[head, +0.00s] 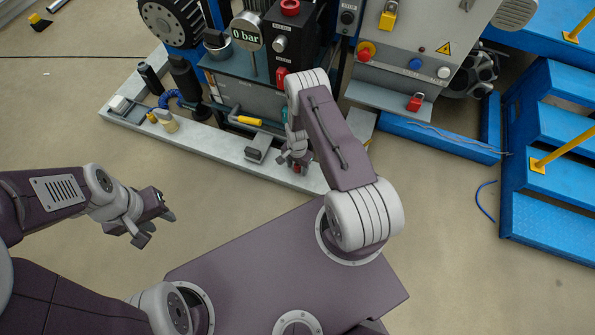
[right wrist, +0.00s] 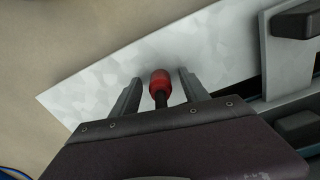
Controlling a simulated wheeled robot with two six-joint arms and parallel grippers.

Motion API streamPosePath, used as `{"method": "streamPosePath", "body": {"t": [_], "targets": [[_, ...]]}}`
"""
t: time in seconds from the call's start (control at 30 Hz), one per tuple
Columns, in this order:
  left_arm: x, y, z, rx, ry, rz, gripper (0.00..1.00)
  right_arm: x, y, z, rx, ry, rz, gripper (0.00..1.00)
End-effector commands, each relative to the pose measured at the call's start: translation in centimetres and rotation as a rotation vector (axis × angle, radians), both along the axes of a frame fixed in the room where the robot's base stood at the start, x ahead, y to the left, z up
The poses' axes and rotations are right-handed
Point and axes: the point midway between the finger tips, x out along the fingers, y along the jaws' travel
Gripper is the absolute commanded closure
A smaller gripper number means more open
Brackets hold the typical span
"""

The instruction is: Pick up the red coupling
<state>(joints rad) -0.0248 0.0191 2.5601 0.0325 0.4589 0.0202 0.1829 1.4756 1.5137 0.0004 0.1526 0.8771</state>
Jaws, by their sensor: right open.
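The red coupling (right wrist: 159,82), a red rounded body on a dark stem, stands out in the right wrist view between the two fingers of my right gripper (right wrist: 160,78). A gap shows on each side, so the fingers are apart from it. In the head view my right gripper (head: 294,157) is low over the front of the pale base plate, and a small bit of red, the coupling (head: 297,168), shows by its fingers; the rest is hidden. My left gripper (head: 155,228) is over the floor at the left, its fingers spread and empty.
The pale base plate (head: 205,150) carries a machine with a gauge (head: 247,32) reading 0 bar. A yellow-handled tool (head: 248,120) and a grey block (head: 263,148) lie left of my right gripper. Blue steps (head: 545,150) stand at the right.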

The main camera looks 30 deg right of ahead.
Motion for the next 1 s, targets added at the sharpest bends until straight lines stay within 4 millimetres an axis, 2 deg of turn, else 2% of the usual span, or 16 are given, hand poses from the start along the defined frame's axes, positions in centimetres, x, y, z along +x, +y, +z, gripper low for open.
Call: {"method": "streamPosePath", "body": {"t": [0.03, 0.2, 0.27, 0.4, 0.67, 0.77, 0.87, 1.0], "targets": [[0.0, 0.0, -0.7, 0.0, 0.0, 0.0, 0.64, 0.0, 0.0, -0.8, 0.0, -0.001, 0.0, 0.47], [0.0, 0.0, -0.3, 0.0, 0.0, 0.0, 0.64, 0.1, 0.0, -0.4, 0.0, -0.001, 0.0, 0.47], [0.0, 0.0, -0.3, 0.0, 0.0, 0.0, 0.64, 0.0, 0.0, -0.4, 0.0, -0.001, 0.0, 0.61], [0.0, 0.0, -0.3, 0.0, 0.0, 0.0, 0.64, 0.0, 0.0, -0.4, 0.0, -0.001, 0.0, 1.0], [0.0, 0.0, -0.2, 0.0, 0.0, 0.0, 0.64, 0.1, 0.0, -0.3, 0.0, -0.001, 0.0, 1.0], [0.0, 0.0, 0.3, 0.0, 0.0, 0.0, 0.64, 0.1, 0.0, 0.3, 0.0, -0.001, 0.0, 1.0], [0.0, 0.0, 1.5, 0.0, 0.0, 0.0, 0.64, 0.1, 0.0, 1.7, 0.0, -0.001, 0.0, 1.0], [0.0, 0.0, 4.0, 0.0, 0.0, 0.0, 0.64, 0.1, 0.0, 4.7, 0.0, -0.001, 0.0, 1.0]]}}
